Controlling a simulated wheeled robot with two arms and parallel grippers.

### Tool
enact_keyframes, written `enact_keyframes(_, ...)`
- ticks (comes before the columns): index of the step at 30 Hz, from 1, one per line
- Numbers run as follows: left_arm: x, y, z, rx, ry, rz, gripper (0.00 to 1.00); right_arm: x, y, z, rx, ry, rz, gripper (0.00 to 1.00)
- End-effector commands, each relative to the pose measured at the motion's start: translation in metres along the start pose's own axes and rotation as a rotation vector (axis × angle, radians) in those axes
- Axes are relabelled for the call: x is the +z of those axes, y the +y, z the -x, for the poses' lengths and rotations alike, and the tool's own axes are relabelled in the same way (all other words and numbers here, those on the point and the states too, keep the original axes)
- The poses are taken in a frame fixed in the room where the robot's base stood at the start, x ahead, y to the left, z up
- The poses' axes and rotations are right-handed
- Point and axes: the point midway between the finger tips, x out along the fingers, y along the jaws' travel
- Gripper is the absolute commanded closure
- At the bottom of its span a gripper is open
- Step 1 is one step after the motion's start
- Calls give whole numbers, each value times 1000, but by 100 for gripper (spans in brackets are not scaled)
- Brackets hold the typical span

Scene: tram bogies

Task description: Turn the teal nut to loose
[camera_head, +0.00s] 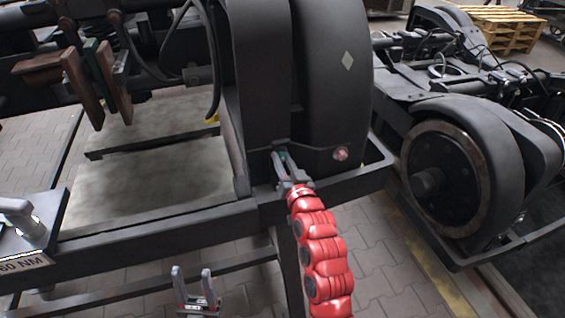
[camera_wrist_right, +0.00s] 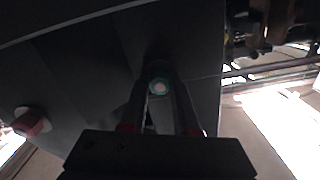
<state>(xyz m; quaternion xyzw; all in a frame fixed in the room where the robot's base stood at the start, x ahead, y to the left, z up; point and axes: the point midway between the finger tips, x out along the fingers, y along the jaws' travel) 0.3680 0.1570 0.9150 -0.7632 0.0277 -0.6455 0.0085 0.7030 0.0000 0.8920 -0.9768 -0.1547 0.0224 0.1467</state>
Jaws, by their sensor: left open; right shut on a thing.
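The teal nut (camera_wrist_right: 158,86) shows in the right wrist view, with a pale centre, on a dark flat face of the bogie. My right gripper (camera_wrist_right: 159,95) has its two fingers on either side of it and is shut on it. In the head view my right gripper (camera_head: 288,165) reaches the dark housing from a red segmented arm, and a bit of the teal nut (camera_head: 284,157) shows between the fingers. My left gripper (camera_head: 194,285) is at the bottom of the head view, open and empty, with its fingers pointing up.
A red bolt (camera_head: 340,154) sits on the housing right of my right gripper; it also shows in the right wrist view (camera_wrist_right: 32,122). A grey-handled tool (camera_head: 22,217) lies on a panel marked "NM" at far left. A dark frame beam (camera_head: 160,228) runs across. Another bogie wheel (camera_head: 445,178) stands at right.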

Motion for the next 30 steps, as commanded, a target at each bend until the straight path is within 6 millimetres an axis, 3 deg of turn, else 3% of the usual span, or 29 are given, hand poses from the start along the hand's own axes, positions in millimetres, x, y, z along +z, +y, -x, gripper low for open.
enact_keyframes(20,1,0,3,0,0,0,50,3,1,0,1,-7,55,100)
enact_keyframes(21,0,0,3,0,0,0,50,3,1,0,1,-7,55,64)
enact_keyframes(24,0,0,3,0,0,0,50,2,0,0,0,-5,55,46)
enact_keyframes(25,1,0,3,0,0,0,50,2,0,0,0,-5,55,41)
enact_keyframes(30,0,0,3,0,0,0,50,1,0,0,0,-4,54,41)
